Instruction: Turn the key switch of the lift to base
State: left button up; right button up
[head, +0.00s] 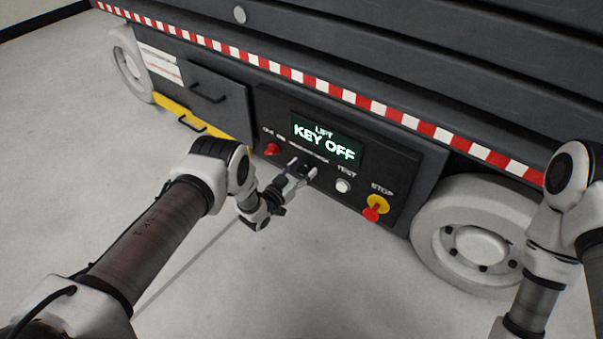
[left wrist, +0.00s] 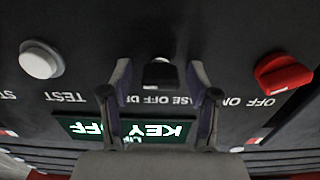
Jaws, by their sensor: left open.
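The lift's control panel (head: 395,180) has a display (head: 326,142) reading "LIFT KEY OFF". The black key switch (left wrist: 158,74) sits on the panel by the "BASE OFF" lettering, upside down in the left wrist view. My left gripper (head: 299,167) is open in front of it. In the left wrist view its two fingers (left wrist: 159,80) stand on either side of the key switch, with gaps showing on both sides. In the head view the gripper partly hides the switch. My right arm shows at the right edge; its gripper is out of view.
A red switch (head: 272,149) is left of the key switch, and it also shows in the left wrist view (left wrist: 284,76). A white test button (head: 343,186) and a red-and-yellow stop button (head: 375,207) are to the right. A wheel (head: 470,235) stands beside the panel.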

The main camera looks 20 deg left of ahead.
pick_arm(q)
grip_shut()
jog(key=shift+n, duration=0.3)
jog(key=n, duration=0.4)
jog(key=shift+a, duration=0.1)
jog(key=shift+a+n+b, duration=0.1)
jog(key=shift+n+b, duration=0.3)
jog(key=shift+n, duration=1.8)
grip_release()
